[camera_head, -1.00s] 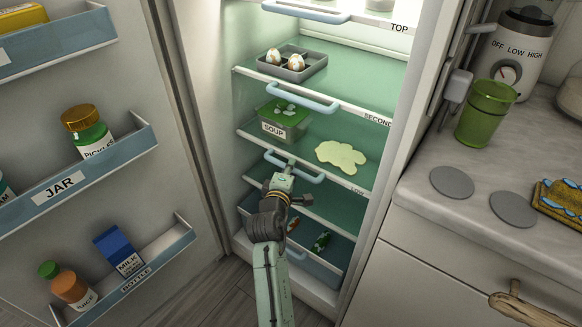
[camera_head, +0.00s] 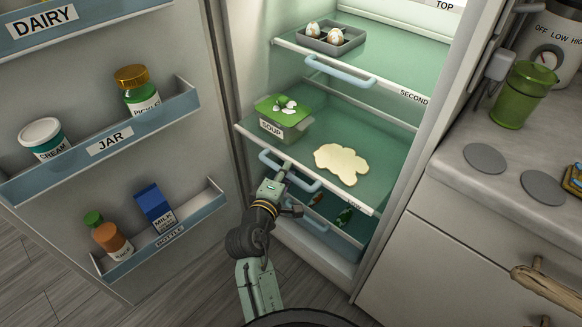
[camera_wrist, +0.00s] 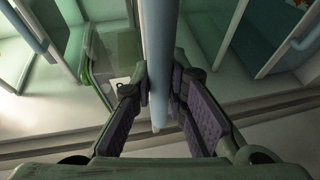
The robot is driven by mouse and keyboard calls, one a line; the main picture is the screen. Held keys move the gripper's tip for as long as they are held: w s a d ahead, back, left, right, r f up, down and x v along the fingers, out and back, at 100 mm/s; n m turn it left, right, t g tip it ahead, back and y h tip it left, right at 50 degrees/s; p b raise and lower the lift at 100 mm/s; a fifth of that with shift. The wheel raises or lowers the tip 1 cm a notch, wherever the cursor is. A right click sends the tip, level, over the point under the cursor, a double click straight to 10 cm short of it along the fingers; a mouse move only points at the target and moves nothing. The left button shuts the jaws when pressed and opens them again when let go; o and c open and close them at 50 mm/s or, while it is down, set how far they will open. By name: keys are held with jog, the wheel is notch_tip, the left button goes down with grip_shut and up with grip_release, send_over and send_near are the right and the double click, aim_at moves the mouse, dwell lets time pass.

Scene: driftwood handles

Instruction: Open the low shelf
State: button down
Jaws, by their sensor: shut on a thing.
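The low shelf (camera_head: 235,127) is a green glass shelf in the open fridge, with a pale blue bar handle (camera_head: 308,184) on its front edge. Its front edge stands forward of the second shelf's edge, so it is partly pulled out. My gripper (camera_head: 282,171) is shut on the handle near its left part. In the wrist view the handle bar (camera_wrist: 158,40) runs upright between the two purple-padded fingers (camera_wrist: 158,88). A green-lidded soup box (camera_head: 284,120) and a pale yellow spill (camera_head: 341,163) lie on the low shelf.
The second shelf (camera_head: 412,98) holds a grey egg tray (camera_head: 333,40). A drawer (camera_head: 300,226) with vegetables sits below. The open door at left carries a jar rack (camera_head: 120,143) and bottle rack (camera_head: 175,235). A counter (camera_head: 455,187) stands at right.

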dwell(0.3)
jog(key=c, duration=1.6)
grip_release()
jog(key=shift+o, duration=0.2)
jog(key=shift+r, duration=0.1)
